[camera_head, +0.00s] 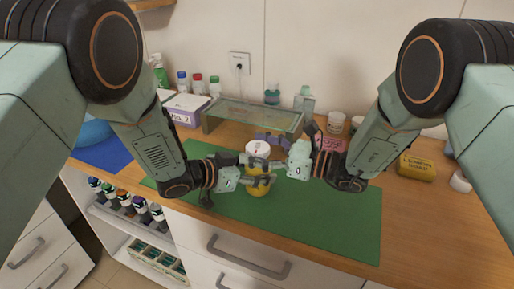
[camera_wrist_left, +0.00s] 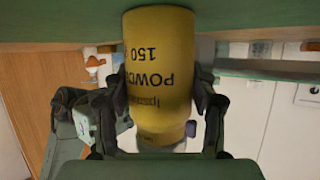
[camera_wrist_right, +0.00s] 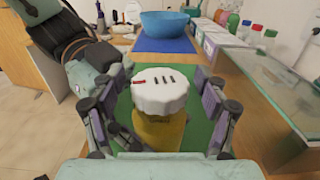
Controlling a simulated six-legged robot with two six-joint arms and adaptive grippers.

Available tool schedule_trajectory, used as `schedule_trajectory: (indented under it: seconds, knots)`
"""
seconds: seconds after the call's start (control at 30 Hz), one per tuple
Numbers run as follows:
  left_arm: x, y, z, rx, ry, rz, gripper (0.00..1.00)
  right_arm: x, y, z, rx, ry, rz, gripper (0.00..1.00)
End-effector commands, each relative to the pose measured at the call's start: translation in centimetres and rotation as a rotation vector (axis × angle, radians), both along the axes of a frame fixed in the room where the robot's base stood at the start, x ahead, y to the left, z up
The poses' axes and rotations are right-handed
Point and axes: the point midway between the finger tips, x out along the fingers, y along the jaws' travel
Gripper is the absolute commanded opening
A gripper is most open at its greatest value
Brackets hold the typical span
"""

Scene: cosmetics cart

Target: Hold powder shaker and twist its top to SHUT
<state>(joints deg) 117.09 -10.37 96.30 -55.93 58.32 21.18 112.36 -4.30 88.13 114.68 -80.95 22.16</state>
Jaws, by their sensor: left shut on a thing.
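My right gripper (camera_head: 279,160) is open to the right of the shaker. In the right wrist view its fingers stand apart on either side of the white top (camera_wrist_right: 160,91), which has a scalloped rim, a red mark and several dark marks.
A glass shelf (camera_head: 250,115) stands behind the shaker. A blue bowl (camera_wrist_right: 165,23) sits on a blue mat at the left. Several bottles stand along the wall. The mat's right part is clear.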

Motion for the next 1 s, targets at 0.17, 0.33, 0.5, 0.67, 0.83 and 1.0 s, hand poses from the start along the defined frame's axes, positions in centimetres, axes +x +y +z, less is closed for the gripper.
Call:
schedule_trajectory:
  seconds: [0.17, 0.33, 0.5, 0.67, 0.83, 1.0]
  knots:
    - [-0.01, 0.00, -0.01, 0.000, 0.000, 0.000, 0.25, 0.00, -0.03, 0.00, 0.000, 0.000, 0.000, 0.58]
    - [-0.01, 0.00, -0.01, 0.000, 0.000, 0.000, 0.25, -0.01, -0.04, 0.01, 0.000, 0.000, 0.000, 0.43]
    - [0.00, 0.00, -0.01, 0.000, 0.000, 0.000, 0.25, -0.01, -0.04, 0.01, 0.000, 0.000, 0.000, 0.29]
    - [0.00, 0.00, -0.01, 0.000, 0.000, 0.000, 0.25, -0.02, -0.04, 0.01, 0.000, 0.000, 0.000, 0.18]
    - [0.00, 0.00, -0.01, 0.000, 0.000, 0.000, 0.25, -0.09, 0.06, 0.01, 0.001, 0.001, -0.042, 0.18]
    - [0.00, 0.00, -0.01, 0.000, 0.000, 0.000, 0.25, -0.06, 0.07, 0.02, 0.001, 0.000, -0.114, 0.18]
